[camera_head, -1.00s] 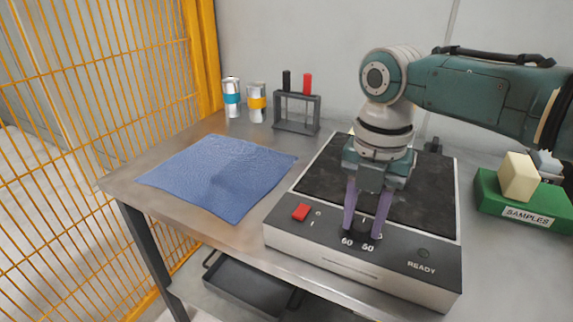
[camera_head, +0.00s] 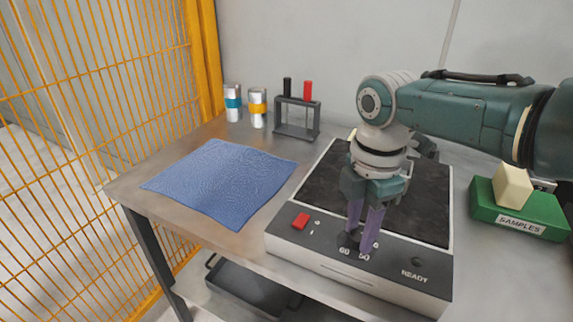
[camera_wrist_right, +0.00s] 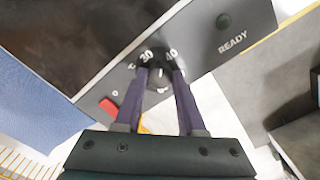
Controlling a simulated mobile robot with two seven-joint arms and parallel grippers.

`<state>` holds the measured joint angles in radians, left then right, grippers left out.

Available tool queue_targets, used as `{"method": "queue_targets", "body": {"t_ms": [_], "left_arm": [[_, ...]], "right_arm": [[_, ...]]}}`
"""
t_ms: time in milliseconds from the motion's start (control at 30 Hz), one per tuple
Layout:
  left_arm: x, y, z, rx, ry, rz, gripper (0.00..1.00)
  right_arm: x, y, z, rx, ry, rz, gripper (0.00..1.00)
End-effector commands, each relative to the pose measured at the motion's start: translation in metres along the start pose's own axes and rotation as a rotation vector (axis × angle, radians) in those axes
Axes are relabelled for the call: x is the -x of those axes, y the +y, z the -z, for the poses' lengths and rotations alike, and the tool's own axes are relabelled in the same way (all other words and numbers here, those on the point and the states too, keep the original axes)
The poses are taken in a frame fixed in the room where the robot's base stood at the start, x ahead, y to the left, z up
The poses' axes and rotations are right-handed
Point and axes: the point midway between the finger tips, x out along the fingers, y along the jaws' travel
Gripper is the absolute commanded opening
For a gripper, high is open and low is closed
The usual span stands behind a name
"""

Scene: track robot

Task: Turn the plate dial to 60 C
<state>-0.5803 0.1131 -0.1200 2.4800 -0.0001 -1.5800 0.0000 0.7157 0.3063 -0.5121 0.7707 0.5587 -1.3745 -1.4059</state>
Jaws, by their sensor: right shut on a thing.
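The hot plate (camera_head: 300,243) has a dark top and a grey front panel. Its small black dial (camera_head: 357,240) sits by the printed 60 and 50. The dial also shows in the right wrist view (camera_wrist_right: 159,77), below the printed 30 and 40. It carries a short pale mark; I cannot tell exactly which number it points at. My right gripper (camera_head: 360,243) comes down from above, its purple fingers shut on the dial from both sides and hiding part of it. My left gripper is not in view.
A red switch (camera_head: 301,220) and a dark READY lamp (camera_head: 417,262) are on the panel. A blue cloth (camera_head: 220,180) lies left. Two cans and a rack (camera_head: 297,130) with a black and a red tube stand behind. A green SAMPLES box (camera_head: 540,212) is at right.

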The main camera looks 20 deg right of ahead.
Motion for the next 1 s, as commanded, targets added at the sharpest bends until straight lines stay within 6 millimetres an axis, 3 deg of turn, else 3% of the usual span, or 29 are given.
{"method": "queue_targets", "body": {"t_ms": [1000], "left_arm": [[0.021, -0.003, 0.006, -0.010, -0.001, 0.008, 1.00]], "right_arm": [[0.001, 0.000, 0.001, -0.963, 0.001, 0.002, 0.00]]}}
